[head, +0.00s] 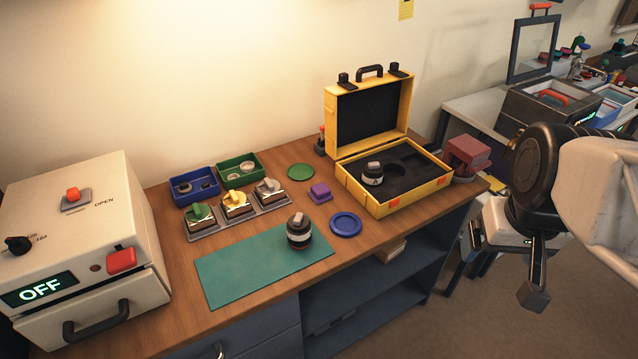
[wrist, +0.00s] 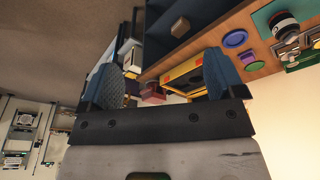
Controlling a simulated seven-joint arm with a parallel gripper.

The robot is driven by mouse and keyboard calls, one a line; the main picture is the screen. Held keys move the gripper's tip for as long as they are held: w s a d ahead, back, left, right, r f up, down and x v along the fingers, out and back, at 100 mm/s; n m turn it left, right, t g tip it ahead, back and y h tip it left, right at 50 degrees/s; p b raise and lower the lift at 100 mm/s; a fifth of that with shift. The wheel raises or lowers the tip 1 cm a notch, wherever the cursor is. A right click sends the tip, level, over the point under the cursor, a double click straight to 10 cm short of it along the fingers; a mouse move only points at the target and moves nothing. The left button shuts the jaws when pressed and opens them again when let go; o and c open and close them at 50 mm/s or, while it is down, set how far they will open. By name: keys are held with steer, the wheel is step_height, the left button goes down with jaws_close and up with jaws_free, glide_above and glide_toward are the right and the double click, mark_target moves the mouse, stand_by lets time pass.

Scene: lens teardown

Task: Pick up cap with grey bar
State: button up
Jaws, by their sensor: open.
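A dark round lens (head: 299,236) with a white band stands upright on the teal mat (head: 235,270); a light grey bar (head: 297,219) shows on its top. A small block with a grey-topped piece (head: 269,187) sits at the right end of the grey tray (head: 236,221), beside similar yellow and green ones. I cannot tell whether that piece is a cap. My gripper (head: 535,285) hangs at the right, beyond the bench edge and far from both. In the wrist view my gripper (wrist: 163,85) is open, with nothing between its fingers; the lens (wrist: 284,25) shows at upper right.
An open yellow case (head: 405,196) holds another dark round lens (head: 373,173). A blue dish (head: 345,225), purple block (head: 320,192), green disc (head: 301,172) and blue and green bins stand near the mat. A white machine (head: 85,240) reading OFF fills the left.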

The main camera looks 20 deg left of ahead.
steer(key=w+a+f+n, duration=0.1)
steer(key=w+a+n, duration=0.4)
steer(key=w+a, duration=0.3)
steer(key=n+g, duration=0.2)
steer(key=n, duration=0.9)
glide_above(298, 216)
step_height(298, 216, down, 12)
steer(key=shift+a+r, duration=0.15)
steer(key=shift+r, duration=0.1)
steer(key=shift+f, duration=0.15)
steer(key=shift+f, duration=1.15)
steer(key=shift+f, duration=0.15)
steer(key=shift+d+f, duration=0.2)
steer(key=shift+f, duration=2.25)
